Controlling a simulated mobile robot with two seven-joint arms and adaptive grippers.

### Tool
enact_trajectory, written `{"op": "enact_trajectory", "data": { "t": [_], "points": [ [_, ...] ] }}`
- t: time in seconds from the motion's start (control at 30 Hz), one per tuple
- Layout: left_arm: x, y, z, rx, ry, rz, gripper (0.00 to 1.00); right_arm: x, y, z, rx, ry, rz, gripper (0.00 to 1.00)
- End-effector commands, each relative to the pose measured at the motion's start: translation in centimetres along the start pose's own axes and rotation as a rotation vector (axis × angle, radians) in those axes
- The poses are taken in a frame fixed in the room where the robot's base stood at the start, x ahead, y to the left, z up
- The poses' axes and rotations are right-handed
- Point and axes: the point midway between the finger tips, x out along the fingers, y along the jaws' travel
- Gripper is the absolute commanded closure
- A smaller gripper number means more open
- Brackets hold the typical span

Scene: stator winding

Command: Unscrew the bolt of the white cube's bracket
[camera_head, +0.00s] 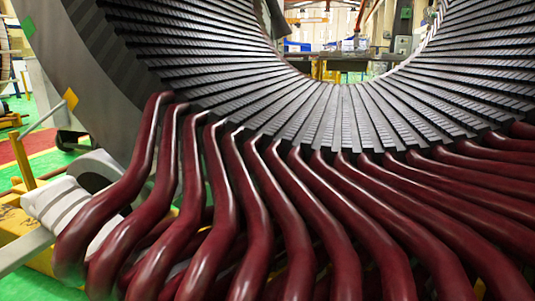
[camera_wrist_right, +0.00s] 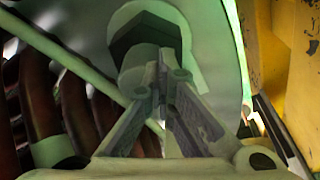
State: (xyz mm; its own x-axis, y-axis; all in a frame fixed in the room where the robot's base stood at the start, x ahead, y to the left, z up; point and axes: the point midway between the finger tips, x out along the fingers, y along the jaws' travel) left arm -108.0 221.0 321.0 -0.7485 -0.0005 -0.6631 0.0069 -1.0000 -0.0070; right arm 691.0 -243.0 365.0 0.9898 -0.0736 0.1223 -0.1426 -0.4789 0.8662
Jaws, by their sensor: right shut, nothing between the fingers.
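In the right wrist view, a dark hexagonal bolt head (camera_wrist_right: 141,31) sits against a pale, rounded bracket plate (camera_wrist_right: 200,62). A grey round part shows just below the bolt head, partly behind my fingers. My right gripper (camera_wrist_right: 164,70) is shut and empty, with its fingertips overlapping the lower edge of the bolt in the picture. I cannot tell whether they touch it. In the head view, a white ribbed block (camera_head: 62,205), perhaps the white cube, shows at the lower left, partly hidden by the red coils. My left gripper is not in view.
Thick dark red coils (camera_head: 240,220) fan out below the large slotted stator ring (camera_head: 350,115) and fill the foreground. Coils (camera_wrist_right: 75,110) also stand at the left of the wrist view. A yellow frame part (camera_wrist_right: 290,60) bounds its right side. Green floor (camera_head: 52,160) shows at the left.

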Motion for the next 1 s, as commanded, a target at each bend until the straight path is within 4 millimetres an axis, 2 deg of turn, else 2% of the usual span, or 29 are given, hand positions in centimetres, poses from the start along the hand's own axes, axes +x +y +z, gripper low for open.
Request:
{"op": "enact_trajectory", "data": {
  "t": [0.03,0.5,0.73,1.0],
  "points": [
    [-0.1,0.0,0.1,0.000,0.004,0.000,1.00,0.2,0.2,-1.6,0.011,0.025,-0.001,1.00],
    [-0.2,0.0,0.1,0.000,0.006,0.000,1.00,0.1,0.1,-1.6,0.009,0.027,-0.008,1.00],
    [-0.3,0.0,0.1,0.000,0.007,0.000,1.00,-0.1,0.4,-0.9,0.007,0.026,-0.011,1.00],
    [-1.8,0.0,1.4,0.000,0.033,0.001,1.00,-3.8,0.9,-1.6,0.006,0.020,-0.007,1.00]
  ]
}}
